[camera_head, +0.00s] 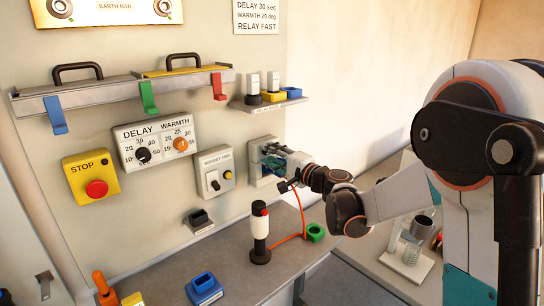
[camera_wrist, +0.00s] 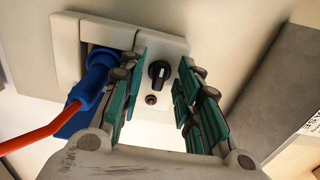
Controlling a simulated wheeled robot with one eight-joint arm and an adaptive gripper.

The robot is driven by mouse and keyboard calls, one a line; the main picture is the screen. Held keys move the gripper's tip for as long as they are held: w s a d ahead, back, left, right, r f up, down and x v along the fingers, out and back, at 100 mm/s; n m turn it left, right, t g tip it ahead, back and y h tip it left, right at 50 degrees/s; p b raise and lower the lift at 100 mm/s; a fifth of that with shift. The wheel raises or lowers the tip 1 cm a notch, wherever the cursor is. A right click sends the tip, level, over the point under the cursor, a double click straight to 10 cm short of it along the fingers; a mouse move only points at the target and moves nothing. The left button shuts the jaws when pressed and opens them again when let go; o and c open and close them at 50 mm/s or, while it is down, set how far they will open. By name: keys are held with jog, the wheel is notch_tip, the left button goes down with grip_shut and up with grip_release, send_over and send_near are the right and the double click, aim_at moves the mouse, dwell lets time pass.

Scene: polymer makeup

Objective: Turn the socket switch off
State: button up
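The socket plate is cream and on the wall; it shows in the head view (camera_head: 257,172) and in the wrist view (camera_wrist: 66,38). A black rotary switch knob (camera_wrist: 158,74) with a pale pointer mark sits on it, with a small reddish lamp or button (camera_wrist: 151,99) below. A blue plug (camera_wrist: 97,75) with an orange cable is in the socket left of the knob. My gripper (camera_wrist: 162,62), also in the head view (camera_head: 280,160), is open before the plate. Its teal-padded fingers stand either side of the knob, with gaps showing. In the head view it hides the knob.
Left of the socket is a panel with a black knob (camera_head: 214,181). A small shelf (camera_head: 255,107) with coloured items is above.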

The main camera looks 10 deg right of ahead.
jog(key=shift+s, duration=0.1)
jog(key=v, duration=1.2)
jog(key=s+a+f+n+g+h, duration=0.1)
jog(key=s+a+f+n+g, duration=0.15)
jog(key=s, duration=0.55)
jog(key=s+a+f+n+g+h, duration=0.2)
jog(key=s+a+g, duration=0.15)
jog(key=s, duration=0.45)
jog(key=s+d+f+n+g+h, duration=0.1)
jog(key=s+d+n+h, duration=0.2)
jog(key=s, duration=0.4)
jog(key=s+d+f+n+g+h, duration=0.1)
jog(key=s+d+f+n+h, duration=0.1)
jog(key=s+d, duration=0.4)
jog(key=shift+s+d+f+n+h, duration=0.15)
jog(key=shift+s+f+n+h, duration=0.15)
jog(key=shift+s+n+h, duration=0.65)
